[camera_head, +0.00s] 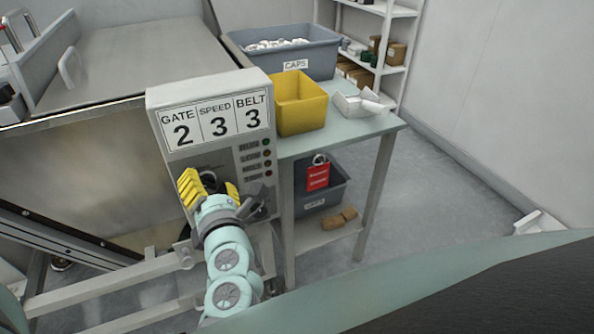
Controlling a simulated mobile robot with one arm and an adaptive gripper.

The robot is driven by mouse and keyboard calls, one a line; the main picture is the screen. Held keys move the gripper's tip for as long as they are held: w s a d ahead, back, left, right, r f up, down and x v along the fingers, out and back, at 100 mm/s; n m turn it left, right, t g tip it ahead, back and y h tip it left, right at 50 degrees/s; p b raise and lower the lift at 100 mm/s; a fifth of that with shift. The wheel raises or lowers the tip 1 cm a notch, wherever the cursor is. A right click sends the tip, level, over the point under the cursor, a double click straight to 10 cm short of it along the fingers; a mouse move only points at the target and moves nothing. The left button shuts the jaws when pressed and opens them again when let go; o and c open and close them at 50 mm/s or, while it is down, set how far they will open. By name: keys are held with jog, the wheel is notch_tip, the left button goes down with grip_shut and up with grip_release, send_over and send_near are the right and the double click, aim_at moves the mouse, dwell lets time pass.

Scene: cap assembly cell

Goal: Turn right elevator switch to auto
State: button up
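A white control box (163,104) stands at the centre left, with a display reading GATE 2, SPEED 3, BELT 3. A column of small labels and indicator lights (257,158) is on the right of its face. My gripper (209,181) is in front of the lower part of the face, its yellow fingers spread apart. A dark shape shows between the fingers; I cannot tell what it is or whether they touch it. My gripper and wrist cover much of the lower face. I cannot make out the right elevator switch or its setting.
Right of the box, a table (352,128) holds a grey CAPS bin (322,60), a yellow bin (300,102) and a small white box (357,104). A red tag (318,177) hangs at a lower grey bin. Metal hopper and rails are left.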

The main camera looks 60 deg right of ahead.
grip_shut()
dwell(0.4)
jog(key=m+p, duration=0.1)
jog(key=m, duration=0.1)
jog(key=shift+a+m+p, duration=0.1)
jog(key=shift+m+p, duration=0.25)
jog(key=shift+m, duration=0.05)
jog(key=m+p, duration=0.2)
jog(key=m, duration=0.3)
jog(key=shift+m, duration=0.3)
jog(key=shift+o, duration=1.2)
grip_release()
